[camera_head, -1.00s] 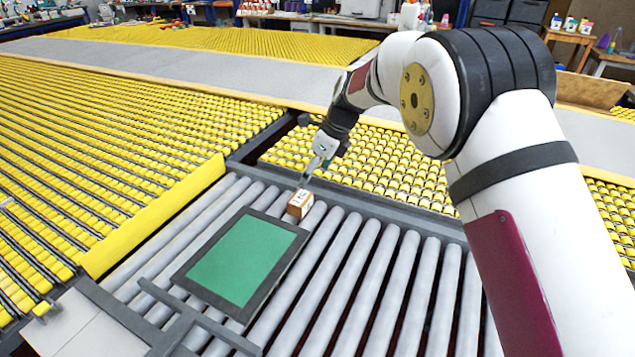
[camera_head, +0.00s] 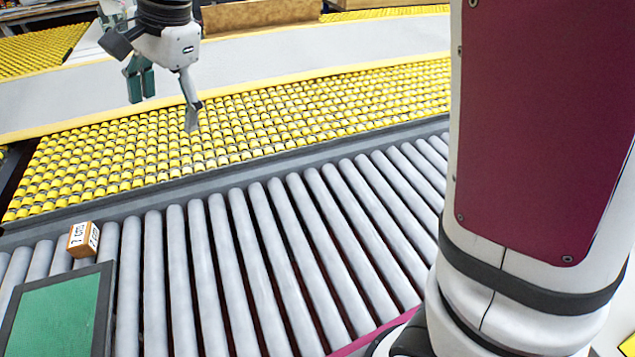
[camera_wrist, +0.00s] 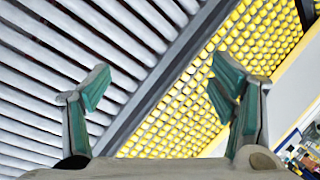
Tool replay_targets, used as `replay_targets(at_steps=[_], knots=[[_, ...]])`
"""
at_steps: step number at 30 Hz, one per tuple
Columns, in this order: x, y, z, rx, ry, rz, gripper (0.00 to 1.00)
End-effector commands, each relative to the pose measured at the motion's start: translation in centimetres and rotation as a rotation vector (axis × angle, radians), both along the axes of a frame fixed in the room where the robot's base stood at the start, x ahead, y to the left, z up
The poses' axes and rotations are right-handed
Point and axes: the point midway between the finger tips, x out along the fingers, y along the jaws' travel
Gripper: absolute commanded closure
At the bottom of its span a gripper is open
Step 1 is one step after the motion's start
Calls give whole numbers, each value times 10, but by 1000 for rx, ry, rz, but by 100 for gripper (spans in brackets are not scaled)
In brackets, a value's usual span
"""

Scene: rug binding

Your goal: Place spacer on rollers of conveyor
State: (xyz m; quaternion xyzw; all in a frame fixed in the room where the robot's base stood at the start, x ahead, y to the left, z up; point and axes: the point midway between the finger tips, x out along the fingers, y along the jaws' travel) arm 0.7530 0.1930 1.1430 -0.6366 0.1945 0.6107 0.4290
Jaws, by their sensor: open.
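The spacer appears to be the small orange-brown block (camera_head: 83,240) with white marked labels, at the left of the head view. It rests on the grey rollers of the conveyor (camera_head: 250,255), just behind the green panel. My gripper (camera_head: 163,112) is open and empty, raised and apart from the block, up and to the right of it in the head view, in front of the yellow roller bed. In the wrist view, my gripper's two green-padded fingers (camera_wrist: 160,88) are spread wide with nothing between them. The block does not show there.
A green panel with a dark frame (camera_head: 58,318) lies on the rollers at the lower left. A dark grey rail (camera_head: 270,162) separates the grey rollers from the yellow roller bed (camera_head: 300,115). The grey rollers to the right of the block are clear.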

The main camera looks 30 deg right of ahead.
Motion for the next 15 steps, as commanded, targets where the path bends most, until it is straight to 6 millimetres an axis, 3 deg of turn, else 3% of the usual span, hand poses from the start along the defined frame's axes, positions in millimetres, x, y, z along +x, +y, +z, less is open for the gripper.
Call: replay_targets(at_steps=[1, 7, 15], knots=[[-19, -22, 11, -21, -31, 47, 22], [-96, -92, 28, -143, -134, 286, 22], [-207, -162, 12, -334, -225, 605, 22]])
